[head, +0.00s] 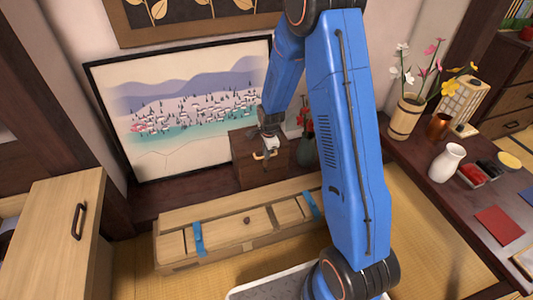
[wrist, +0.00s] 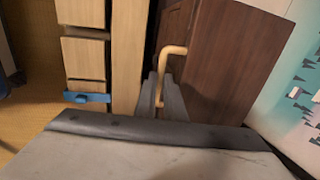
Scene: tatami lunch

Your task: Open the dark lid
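The dark brown box (head: 247,165) stands against the wall below the landscape picture. Its dark wooden face (wrist: 222,65) fills the right middle of the wrist view. A pale tan bent handle (wrist: 174,50) stands out from it; the handle also shows in the head view (head: 265,156). My gripper (wrist: 160,88) is at this handle, with a grey finger on each side and the handle's bar between them. The fingers look closed on the bar. I see no clear gap that shows the dark lid raised. Part of the box is hidden behind my gripper in the head view.
A long pale wooden chest (head: 225,236) with blue straps (head: 198,239) lies in front of the box. A dark vase with red flowers (head: 306,150) stands close at its right. A pale cabinet (head: 58,235) is at left, and a dark cluttered table (head: 455,190) at right.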

